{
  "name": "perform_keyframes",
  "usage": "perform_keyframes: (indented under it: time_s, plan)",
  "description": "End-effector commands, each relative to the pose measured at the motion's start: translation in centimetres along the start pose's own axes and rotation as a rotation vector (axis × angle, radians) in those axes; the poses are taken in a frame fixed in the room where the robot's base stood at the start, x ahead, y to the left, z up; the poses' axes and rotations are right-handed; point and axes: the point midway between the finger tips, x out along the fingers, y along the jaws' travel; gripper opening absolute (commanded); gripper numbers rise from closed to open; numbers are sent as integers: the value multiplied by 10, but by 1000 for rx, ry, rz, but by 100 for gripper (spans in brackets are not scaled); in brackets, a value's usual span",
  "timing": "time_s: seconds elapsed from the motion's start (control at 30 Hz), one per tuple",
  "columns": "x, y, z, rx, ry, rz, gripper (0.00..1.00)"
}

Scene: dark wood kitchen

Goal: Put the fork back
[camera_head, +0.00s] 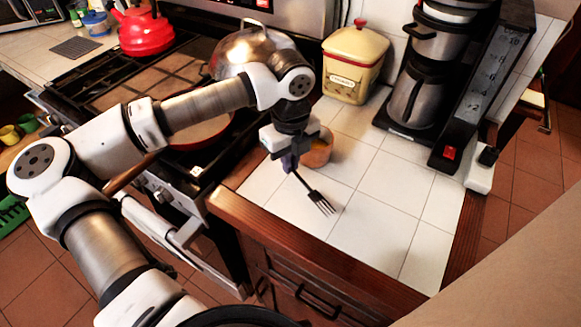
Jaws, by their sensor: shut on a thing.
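The fork (318,201) is dark, with its tines pointing down and to the right over the white tiled counter (373,232). My gripper (290,160) is shut on the fork's handle end. I cannot tell whether the tines touch the tiles or hang just above them. A small terracotta-coloured pot (319,150) stands on the counter right behind my gripper, partly hidden by it. Below the counter is a wooden cabinet front with a dark handle (305,298); the drawer looks closed.
A coffee machine (424,85) is at the back right. The stove (110,85) with a pan (206,133) and a red kettle (145,32) is at left. The counter's front right is clear.

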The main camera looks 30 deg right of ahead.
Motion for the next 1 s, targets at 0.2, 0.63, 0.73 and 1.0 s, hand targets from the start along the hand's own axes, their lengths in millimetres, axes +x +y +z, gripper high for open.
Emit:
perform_keyframes:
  time_s: [0.2, 0.63, 0.73, 1.0]
  plan:
    - [30, 0, 0, 0, 3, 0, 0]
    - [38, 0, 0, 0, 0, 0, 0]
    - [36, 0, 0, 0, 0, 0, 16]
    - [36, 0, 0, 0, 0, 0, 29]
